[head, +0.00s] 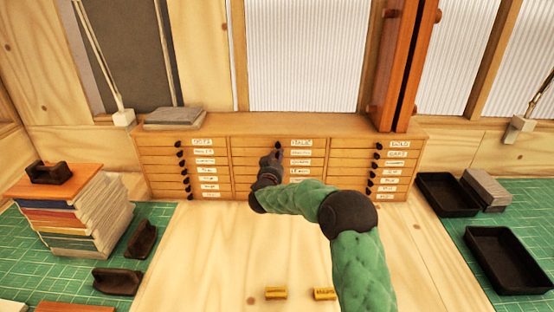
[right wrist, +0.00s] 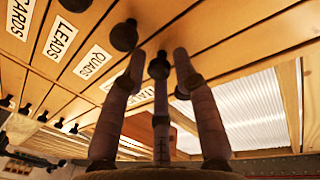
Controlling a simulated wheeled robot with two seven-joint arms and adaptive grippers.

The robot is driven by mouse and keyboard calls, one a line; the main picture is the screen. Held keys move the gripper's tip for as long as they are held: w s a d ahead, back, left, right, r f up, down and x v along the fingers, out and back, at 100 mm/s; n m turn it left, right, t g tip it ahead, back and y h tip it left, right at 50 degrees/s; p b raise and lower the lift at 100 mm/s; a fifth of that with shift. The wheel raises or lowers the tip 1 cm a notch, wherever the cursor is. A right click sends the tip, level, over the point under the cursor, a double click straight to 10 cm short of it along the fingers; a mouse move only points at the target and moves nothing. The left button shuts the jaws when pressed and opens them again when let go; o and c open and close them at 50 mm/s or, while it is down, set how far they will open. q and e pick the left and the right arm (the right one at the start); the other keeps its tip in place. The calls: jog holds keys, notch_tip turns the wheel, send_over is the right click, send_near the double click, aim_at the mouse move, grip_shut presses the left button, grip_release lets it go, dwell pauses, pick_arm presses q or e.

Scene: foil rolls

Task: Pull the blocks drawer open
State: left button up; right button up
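The wooden drawer cabinet (head: 216,160) stands against the back wall, with three columns of shut drawers, dark knobs and white labels. The right wrist view shows labels reading LEADS (right wrist: 60,38) and QUADS (right wrist: 92,62), with another partly hidden by a finger. My right gripper (head: 271,164) is at the middle column, below its top knob (head: 278,144). In the right wrist view its fingers are apart, with a dark knob (right wrist: 158,67) between the tips; contact is unclear. My left gripper is out of view.
A grey book stack (head: 174,117) and a tall reddish wooden piece (head: 400,70) are on the cabinet top. Books (head: 80,215) stand at left, black trays (head: 508,258) at right. Two small yellow pieces (head: 276,293) lie on the otherwise mostly clear wooden board (head: 215,250).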

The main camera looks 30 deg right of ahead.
grip_shut()
jog(key=s+d+v, duration=0.1)
jog(key=v, duration=1.1)
jog(key=shift+s, duration=0.45)
jog(key=shift+d, duration=0.1)
grip_release()
jog(key=v, duration=1.2)
